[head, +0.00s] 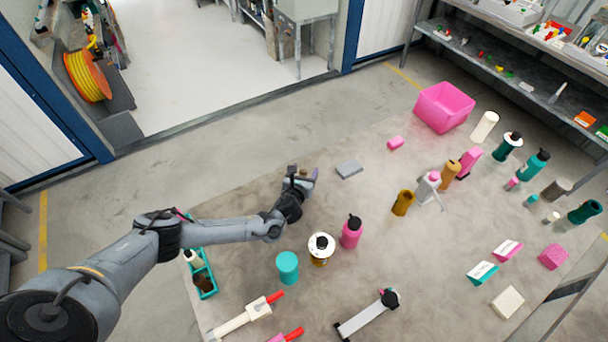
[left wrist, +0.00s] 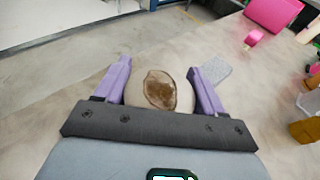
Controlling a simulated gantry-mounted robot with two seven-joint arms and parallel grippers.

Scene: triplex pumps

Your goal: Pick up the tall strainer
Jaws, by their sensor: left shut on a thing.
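My left gripper (head: 304,173) is over the left part of the grey mat, its purple fingers pointing away from me. In the left wrist view, the same gripper (left wrist: 159,68) is shut on a pale, rounded piece with a brown end face (left wrist: 160,90). I take this to be the tall strainer, but only its end shows between the fingers. Its length is hidden, and the arm covers it in the head view. I cannot tell whether it still touches the mat. My right gripper is not in view.
A grey block (head: 349,169) lies just right of the left gripper. A pink bottle (head: 351,233), a white-topped round part (head: 321,249) and a teal cylinder (head: 288,267) stand nearer me. A pink bin (head: 444,107) sits at the back. The mat's middle has free room.

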